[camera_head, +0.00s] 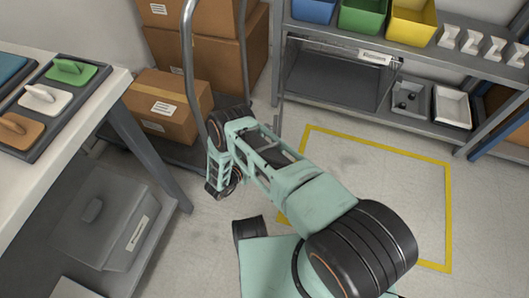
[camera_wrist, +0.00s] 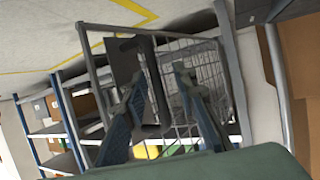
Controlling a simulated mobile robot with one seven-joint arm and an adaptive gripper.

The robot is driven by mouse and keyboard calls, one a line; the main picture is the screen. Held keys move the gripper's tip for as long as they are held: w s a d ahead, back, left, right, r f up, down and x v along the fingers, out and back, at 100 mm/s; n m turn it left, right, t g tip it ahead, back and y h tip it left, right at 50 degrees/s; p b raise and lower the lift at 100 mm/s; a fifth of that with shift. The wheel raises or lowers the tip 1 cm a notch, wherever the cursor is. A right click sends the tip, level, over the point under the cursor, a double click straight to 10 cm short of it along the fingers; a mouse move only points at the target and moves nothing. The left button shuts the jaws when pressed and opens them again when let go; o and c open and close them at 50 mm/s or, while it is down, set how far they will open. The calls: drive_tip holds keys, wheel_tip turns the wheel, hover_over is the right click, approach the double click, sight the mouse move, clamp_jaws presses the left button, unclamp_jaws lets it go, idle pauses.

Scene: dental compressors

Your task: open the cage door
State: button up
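The wire cage (camera_head: 335,75) sits on the shelf below the coloured bins, its dark interior showing. A thin grey frame (camera_head: 281,100) at its left end is seen nearly edge-on and stands out from the front; it looks like the door swung outward. In the tilted wrist view, wire mesh (camera_wrist: 205,75) and a grey frame lie beyond my fingers. Whether a finger touches the mesh cannot be told. In the head view, my own arm largely hides the gripper.
The shelf also holds blue, green and yellow bins (camera_head: 411,22) and a white tray (camera_head: 452,106). Cardboard boxes (camera_head: 168,105) stand on a cart at left, with an upright metal handle. A table (camera_head: 62,130) is at far left. Yellow tape (camera_head: 448,200) marks clear floor before the shelf.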

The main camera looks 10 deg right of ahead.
drive_tip(key=v, duration=1.1)
drive_tip(key=shift+s+a+r, duration=0.2)
drive_tip(key=shift+s, duration=0.05)
